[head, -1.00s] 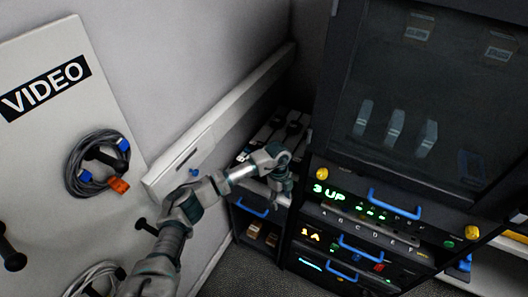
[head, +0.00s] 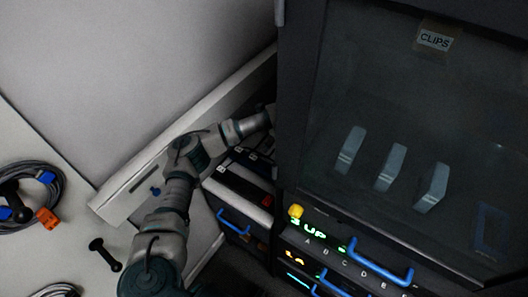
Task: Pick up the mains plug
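I cannot pick out a mains plug in the head view. My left arm reaches up from the lower left, past the low drawer unit (head: 238,183). Its wrist end passes behind the left edge of the tall dark cabinet (head: 300,80), so my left gripper and anything in it are hidden. A coiled grey cable (head: 52,176) with blue connectors hangs on the pale board at the left; an orange tag (head: 46,216) is by it. My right gripper is not in view.
The cabinet has a dark window with several pale blocks behind it and a "CLIPS" label (head: 434,40). Below are lit displays and a blue handle (head: 380,264). Another blue handle (head: 233,221) is on the low unit. Black pegs (head: 105,254) stick out of the board.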

